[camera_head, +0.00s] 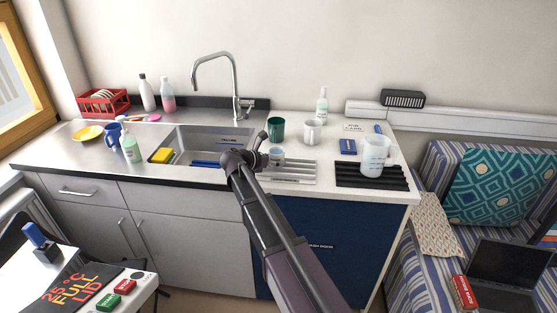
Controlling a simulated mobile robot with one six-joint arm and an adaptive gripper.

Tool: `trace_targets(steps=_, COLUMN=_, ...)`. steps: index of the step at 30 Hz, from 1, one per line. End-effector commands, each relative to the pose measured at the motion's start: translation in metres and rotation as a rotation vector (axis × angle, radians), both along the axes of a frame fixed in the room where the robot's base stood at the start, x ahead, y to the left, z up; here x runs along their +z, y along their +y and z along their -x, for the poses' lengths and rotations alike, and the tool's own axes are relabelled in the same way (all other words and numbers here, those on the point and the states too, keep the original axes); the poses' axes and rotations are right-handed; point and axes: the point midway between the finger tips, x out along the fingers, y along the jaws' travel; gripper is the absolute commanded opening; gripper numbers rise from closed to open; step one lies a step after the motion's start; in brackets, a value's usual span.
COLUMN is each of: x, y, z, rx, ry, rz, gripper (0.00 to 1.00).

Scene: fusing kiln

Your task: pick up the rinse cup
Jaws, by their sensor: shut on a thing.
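A small pale cup (277,157), which I take to be the rinse cup, is at my gripper just right of the sink, above the ribbed drainer. My gripper (266,153) is shut on it, with the wrist at the cup's left side. The fingers are small and partly hidden by my own arm. I cannot tell whether the cup touches the drainer.
Behind the cup stand a green mug (276,128) and a white mug (312,132). To the right, a clear jug (375,158) stands on a black ribbed mat (350,178). The sink (205,145) with a tall tap (236,85) is left of it.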

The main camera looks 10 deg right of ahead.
Motion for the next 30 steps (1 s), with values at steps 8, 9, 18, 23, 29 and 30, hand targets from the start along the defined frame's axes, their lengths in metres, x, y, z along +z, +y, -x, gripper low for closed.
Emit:
trace_targets(steps=8, x=0.005, y=0.000, z=0.000, rx=-0.001, ry=0.001, rz=-0.001, gripper=0.17)
trace_targets(steps=9, x=0.006, y=0.000, z=0.000, rx=-0.001, ry=0.001, rz=-0.001, gripper=0.17)
trace_targets(steps=18, x=0.028, y=-0.001, z=0.000, rx=-0.001, ry=0.000, rz=0.000, gripper=0.17)
trace_targets(steps=23, x=0.039, y=0.000, z=0.008, rx=-0.001, ry=0.001, rz=-0.001, gripper=0.17)
trace_targets(steps=29, x=0.041, y=0.005, z=0.059, rx=0.000, ry=0.001, rz=0.000, gripper=0.17)
trace_targets(steps=30, x=0.042, y=0.006, z=0.069, rx=0.001, ry=0.001, rz=0.000, gripper=0.17)
